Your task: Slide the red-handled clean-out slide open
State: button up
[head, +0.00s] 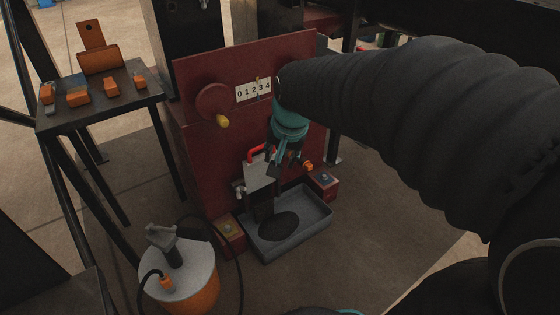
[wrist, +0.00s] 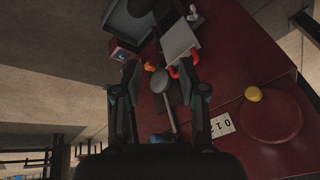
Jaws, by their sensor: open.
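The clean-out slide is a pale grey plate (head: 259,173) low on the front of the dark red press. Its red handle (head: 256,151) is a bent bar at the plate's upper edge. The plate (wrist: 180,41) and parts of the red handle (wrist: 174,72) also show in the wrist view. My gripper (head: 284,162) is just right of the handle in the head view. In the wrist view my gripper (wrist: 160,68) has its fingers apart, with part of the handle by the right finger. I cannot tell whether they touch. The gripper hides part of the slide's right side.
A grey tray (head: 322,211) with a dark patch lies below the slide. Small red boxes (head: 230,233) stand beside it. An orange-sided drum (head: 190,292) stands at front left. A dark round-ended rod (wrist: 157,80) lies between my fingers in the wrist view.

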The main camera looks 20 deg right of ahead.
jog(key=shift+n, duration=0.9)
jog(key=s+b, duration=0.1)
jog(key=s, duration=0.4)
jog(key=shift+s, duration=0.15)
jog(key=s+r+n+t+p, duration=0.1)
jog(key=s+r+n+p, duration=0.3)
jog(key=s+r+p, duration=0.3)
jog(key=s, duration=0.4)
jog(key=shift+s+d+r, duration=0.2)
jog(key=shift+d+r, duration=0.05)
jog(key=shift+r, duration=0.05)
dwell(1.3)
